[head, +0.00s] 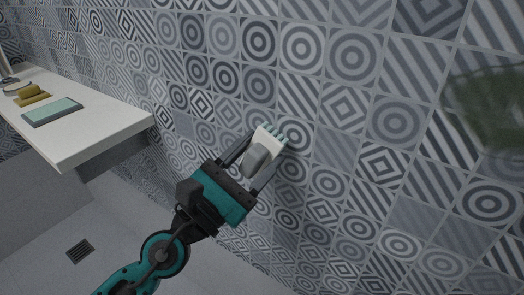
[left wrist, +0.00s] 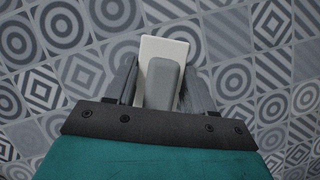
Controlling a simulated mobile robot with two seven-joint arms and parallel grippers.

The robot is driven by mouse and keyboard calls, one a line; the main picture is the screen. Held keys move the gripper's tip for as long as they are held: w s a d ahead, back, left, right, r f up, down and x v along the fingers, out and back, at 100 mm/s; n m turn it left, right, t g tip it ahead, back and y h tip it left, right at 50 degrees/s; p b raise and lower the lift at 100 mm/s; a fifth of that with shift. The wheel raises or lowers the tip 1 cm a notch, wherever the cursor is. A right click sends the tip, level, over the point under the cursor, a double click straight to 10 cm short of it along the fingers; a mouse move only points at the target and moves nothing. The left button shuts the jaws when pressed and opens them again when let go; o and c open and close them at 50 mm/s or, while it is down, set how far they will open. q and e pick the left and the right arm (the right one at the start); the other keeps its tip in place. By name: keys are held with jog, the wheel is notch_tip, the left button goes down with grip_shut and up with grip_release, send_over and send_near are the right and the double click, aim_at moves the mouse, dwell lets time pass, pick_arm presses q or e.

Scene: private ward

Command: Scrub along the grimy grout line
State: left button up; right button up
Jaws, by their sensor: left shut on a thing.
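My left gripper (head: 252,161) is shut on a scrub brush (head: 258,155) with a grey handle, a white head and teal bristles. The brush head is at the patterned tile wall (head: 350,130), bristles toward it; I cannot tell for sure whether they touch. In the left wrist view the brush (left wrist: 163,75) sits between the two fingers of the gripper (left wrist: 158,88), its white block against the tiles. Light grout lines run between the tiles; I cannot make out a distinctly grimy one near the brush. My right gripper is not in view.
A white counter (head: 95,125) juts out at the left. On it lie a teal-topped pad (head: 52,111), a yellow item (head: 32,95) and a dark ring-like item. A dark drain grate (head: 80,250) is in the floor. A blurred green patch (head: 492,108) shows at the right.

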aim_at(251, 160)
pick_arm(q)
jog(key=shift+s+a, duration=0.7)
jog(key=shift+s, duration=0.25)
jog(key=shift+s+a, duration=0.65)
jog(key=shift+s, duration=0.3)
jog(key=shift+s+a+f, duration=0.1)
jog(key=shift+s+a, duration=0.2)
jog(key=shift+s, duration=0.05)
jog(key=shift+s+a+b, duration=0.35)
jog(key=shift+s+a, duration=0.2)
jog(key=shift+s, duration=0.3)
